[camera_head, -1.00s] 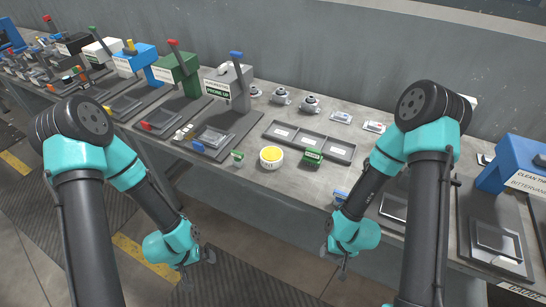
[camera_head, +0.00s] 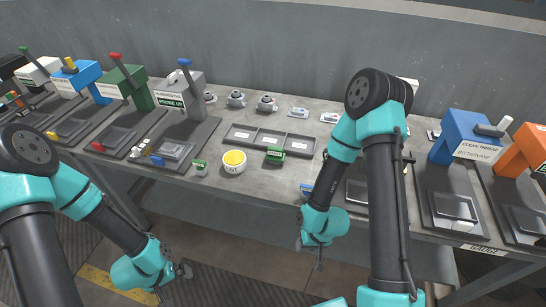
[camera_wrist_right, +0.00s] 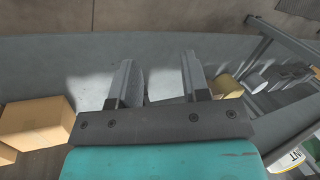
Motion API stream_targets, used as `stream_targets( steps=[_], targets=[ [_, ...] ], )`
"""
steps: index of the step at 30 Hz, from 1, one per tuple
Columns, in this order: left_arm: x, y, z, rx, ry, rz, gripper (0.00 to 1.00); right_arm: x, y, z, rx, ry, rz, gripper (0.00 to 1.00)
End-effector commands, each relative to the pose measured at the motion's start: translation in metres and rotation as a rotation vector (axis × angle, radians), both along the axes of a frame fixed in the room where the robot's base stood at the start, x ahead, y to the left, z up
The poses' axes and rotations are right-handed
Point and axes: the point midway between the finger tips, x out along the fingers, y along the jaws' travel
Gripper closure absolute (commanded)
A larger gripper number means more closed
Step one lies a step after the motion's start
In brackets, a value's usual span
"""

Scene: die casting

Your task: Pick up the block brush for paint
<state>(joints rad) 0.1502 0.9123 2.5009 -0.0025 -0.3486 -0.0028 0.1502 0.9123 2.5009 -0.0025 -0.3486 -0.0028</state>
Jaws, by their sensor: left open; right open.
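I cannot pick out the block brush for paint with certainty in either view. A round white tub with yellow contents (camera_head: 233,161), with a partly readable label, stands near the bench's front edge. A small green block (camera_head: 274,156) sits to its right, and a smaller green and white item (camera_head: 200,168) to its left. My left gripper (camera_head: 182,271) is open and empty, low in front of the bench. My right gripper (camera_head: 311,256) hangs below the bench's front edge; its two fingers (camera_wrist_right: 158,78) are apart with nothing between them.
A grey three-part tray (camera_head: 268,141) lies behind the green block. Hand presses line the bench, including a grey one (camera_head: 190,95) and a blue one (camera_head: 460,140). My right arm covers part of a blue item (camera_head: 306,188). A cardboard box (camera_wrist_right: 38,125) shows in the wrist view.

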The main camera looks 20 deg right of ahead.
Motion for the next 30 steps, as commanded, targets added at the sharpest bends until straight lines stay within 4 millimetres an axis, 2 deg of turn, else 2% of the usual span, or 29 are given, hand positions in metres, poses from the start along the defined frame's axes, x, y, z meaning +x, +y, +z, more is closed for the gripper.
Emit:
stream_targets(
  steps=[10, 14, 22, 26, 30],
  targets=[
    [0.000, 0.000, 0.000, 0.000, 0.000, 0.000, 0.00, 0.000, 0.000, 0.000, 0.000, 0.000, 0.000, 0.57],
    [0.000, 0.000, 0.000, 0.000, 0.000, 0.000, 0.00, 0.000, 0.000, 0.000, 0.000, 0.000, 0.000, 0.47],
    [0.000, 0.000, 0.000, 0.000, 0.000, 0.000, 0.00, -0.001, 0.000, 0.001, 0.001, 0.004, 0.013, 0.47],
    [0.000, 0.000, 0.000, 0.000, 0.000, 0.000, 0.00, -0.008, 0.003, 0.005, 0.008, 0.027, 0.099, 0.47],
    [0.000, 0.000, 0.000, 0.000, 0.000, 0.000, 0.00, -0.025, 0.007, 0.016, 0.034, 0.084, 0.310, 0.47]
  ],
)
